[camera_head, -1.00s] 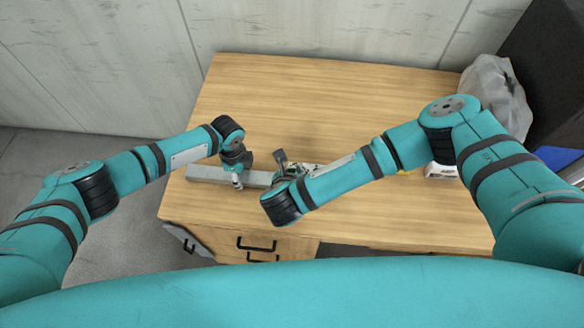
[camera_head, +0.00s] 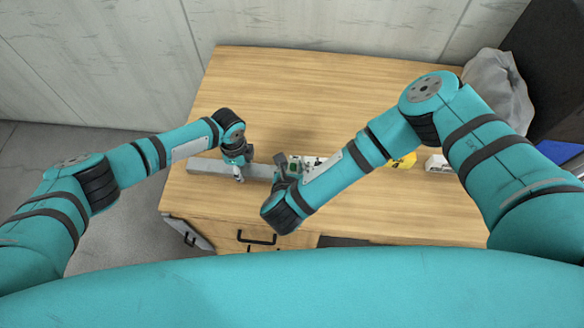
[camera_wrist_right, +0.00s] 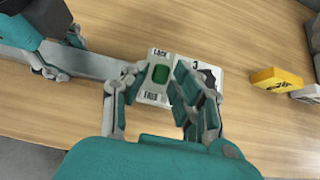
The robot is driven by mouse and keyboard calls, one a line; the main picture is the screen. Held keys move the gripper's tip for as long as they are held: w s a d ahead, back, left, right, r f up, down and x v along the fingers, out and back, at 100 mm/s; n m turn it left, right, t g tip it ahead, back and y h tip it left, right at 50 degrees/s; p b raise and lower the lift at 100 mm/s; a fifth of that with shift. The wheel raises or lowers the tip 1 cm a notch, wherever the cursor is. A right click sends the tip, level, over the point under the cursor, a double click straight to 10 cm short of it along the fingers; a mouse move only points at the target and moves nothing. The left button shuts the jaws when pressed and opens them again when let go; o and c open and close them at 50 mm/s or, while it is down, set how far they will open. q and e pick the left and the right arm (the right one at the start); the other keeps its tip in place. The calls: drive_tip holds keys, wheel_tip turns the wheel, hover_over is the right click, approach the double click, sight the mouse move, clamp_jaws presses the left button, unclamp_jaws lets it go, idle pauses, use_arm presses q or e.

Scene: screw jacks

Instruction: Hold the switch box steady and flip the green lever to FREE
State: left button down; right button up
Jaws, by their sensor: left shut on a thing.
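The switch box (camera_wrist_right: 152,97) is a white panel at the end of a long grey bar (camera_wrist_right: 98,65). In the head view the box (camera_head: 309,162) is partly hidden by my right arm. My left gripper (camera_head: 238,176) is shut on the grey bar, left of the box; it also shows at the upper left of the right wrist view (camera_wrist_right: 76,38). My right gripper (camera_wrist_right: 159,78) is open over the panel, its fingers on either side of the lever.
A yellow block (camera_wrist_right: 275,80) lies right of the box, with a white item (camera_head: 438,163) beyond it. A crumpled grey bag (camera_head: 497,88) stands at the table's right edge. The wooden table (camera_head: 300,90) is clear behind the box.

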use_arm(q)
drive_tip(key=shift+d, duration=0.1)
use_arm(e)
drive_tip(key=shift+o, duration=0.9)
drive_tip(key=shift+w, duration=0.1)
drive_tip(key=v, duration=1.2)
use_arm(q)
drive_tip(key=c, duration=0.6)
unclamp_jaws()
drive_tip(key=shift+c, duration=0.2)
